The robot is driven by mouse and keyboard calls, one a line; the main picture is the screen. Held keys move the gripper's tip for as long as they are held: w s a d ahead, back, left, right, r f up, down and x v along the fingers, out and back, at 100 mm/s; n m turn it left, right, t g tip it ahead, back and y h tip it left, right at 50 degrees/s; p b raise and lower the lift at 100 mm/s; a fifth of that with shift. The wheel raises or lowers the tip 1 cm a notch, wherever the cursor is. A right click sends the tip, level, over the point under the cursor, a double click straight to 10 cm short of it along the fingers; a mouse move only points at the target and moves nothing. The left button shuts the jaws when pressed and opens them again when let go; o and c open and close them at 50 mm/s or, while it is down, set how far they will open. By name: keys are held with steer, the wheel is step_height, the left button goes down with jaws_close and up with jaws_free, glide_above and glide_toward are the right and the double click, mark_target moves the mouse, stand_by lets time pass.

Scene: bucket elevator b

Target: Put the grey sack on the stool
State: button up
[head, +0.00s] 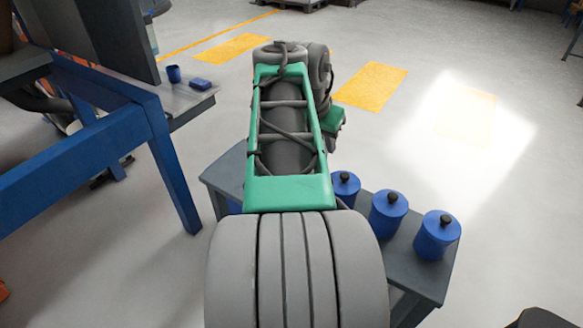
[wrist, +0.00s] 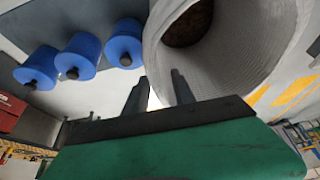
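The grey sack (wrist: 245,50) shows large in the wrist view, at the upper right. It looks like a wide, ribbed, open-topped round sack with something dark brown inside. My gripper (wrist: 156,90) is open at the sack's near edge. One finger stands outside the sack wall and the other overlaps its mouth, with a gap between them. I cannot tell whether either finger touches it. In the head view my arm hides the sack and the gripper. I cannot make out a stool in either view.
A grey table (head: 412,270) stands beneath my arm. Several blue lidded canisters (head: 388,212) line its right side; they also show in the wrist view (wrist: 80,55). A blue-framed bench (head: 80,150) stands left, with a blue cup (head: 174,74) near it. The floor at right is clear.

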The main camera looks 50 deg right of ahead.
steer(key=x, duration=0.3)
steer(key=shift+w+f, duration=0.1)
steer(key=shift+f, duration=0.2)
jaws_close()
stand_by(1.1)
